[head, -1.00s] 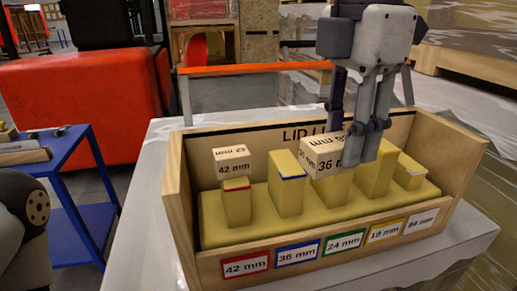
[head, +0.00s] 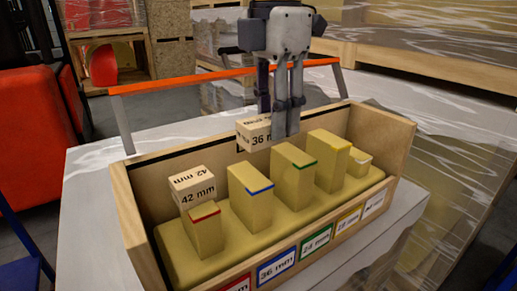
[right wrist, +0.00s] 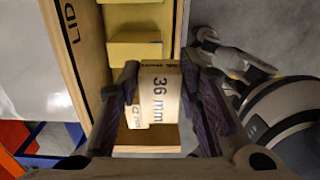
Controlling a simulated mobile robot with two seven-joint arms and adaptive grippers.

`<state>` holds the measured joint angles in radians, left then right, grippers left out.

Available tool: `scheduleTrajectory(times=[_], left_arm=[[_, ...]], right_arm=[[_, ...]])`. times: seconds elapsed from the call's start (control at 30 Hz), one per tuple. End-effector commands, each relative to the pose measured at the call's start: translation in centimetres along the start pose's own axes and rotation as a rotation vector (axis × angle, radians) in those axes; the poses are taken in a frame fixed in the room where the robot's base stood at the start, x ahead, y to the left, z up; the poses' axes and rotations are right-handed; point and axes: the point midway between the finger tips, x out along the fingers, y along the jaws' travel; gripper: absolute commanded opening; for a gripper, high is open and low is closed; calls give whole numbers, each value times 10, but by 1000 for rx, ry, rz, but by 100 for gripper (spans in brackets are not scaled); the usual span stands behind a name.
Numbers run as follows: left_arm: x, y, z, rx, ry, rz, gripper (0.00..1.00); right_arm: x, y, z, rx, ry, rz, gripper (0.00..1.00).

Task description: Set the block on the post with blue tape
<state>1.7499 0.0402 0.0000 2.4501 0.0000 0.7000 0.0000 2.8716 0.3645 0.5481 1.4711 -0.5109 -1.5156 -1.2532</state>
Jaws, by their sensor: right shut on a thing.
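My right gripper (head: 280,128) is shut on a pale wooden block (head: 252,133) marked 36 mm. It holds the block in the air, above and behind the post with blue tape (head: 252,203), apart from it. The blue-taped post's top is bare. In the right wrist view the block (right wrist: 160,94) sits between the two dark fingers (right wrist: 165,88). My left gripper is not in view.
A 42 mm block (head: 193,188) rests at the red-taped post (head: 204,234). Green-taped (head: 295,180) and yellow-taped (head: 329,165) posts and a low white-topped one (head: 359,164) stand to the right. The wooden box wall (head: 137,222) surrounds them.

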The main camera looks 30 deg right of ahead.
Motion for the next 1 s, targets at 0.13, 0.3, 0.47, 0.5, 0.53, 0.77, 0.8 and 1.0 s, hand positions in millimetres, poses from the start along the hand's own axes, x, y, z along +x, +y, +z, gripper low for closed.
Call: scheduleTrajectory(times=[0.13,0.3,0.47,0.5,0.53,0.77,0.8,1.0], left_arm=[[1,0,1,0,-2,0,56],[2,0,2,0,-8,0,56],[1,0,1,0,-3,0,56],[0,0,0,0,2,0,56],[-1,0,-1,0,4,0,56],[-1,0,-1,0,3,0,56],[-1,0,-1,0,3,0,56],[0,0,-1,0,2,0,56]], right_arm=[[27,21,1,0,2,-4,6],[40,33,1,0,3,-4,6],[62,39,1,-2,3,-4,6],[69,39,1,-2,2,-3,6],[74,39,1,-1,3,-2,6],[78,40,1,0,2,0,6],[79,40,1,0,2,-1,6],[82,40,1,0,2,-2,53]])
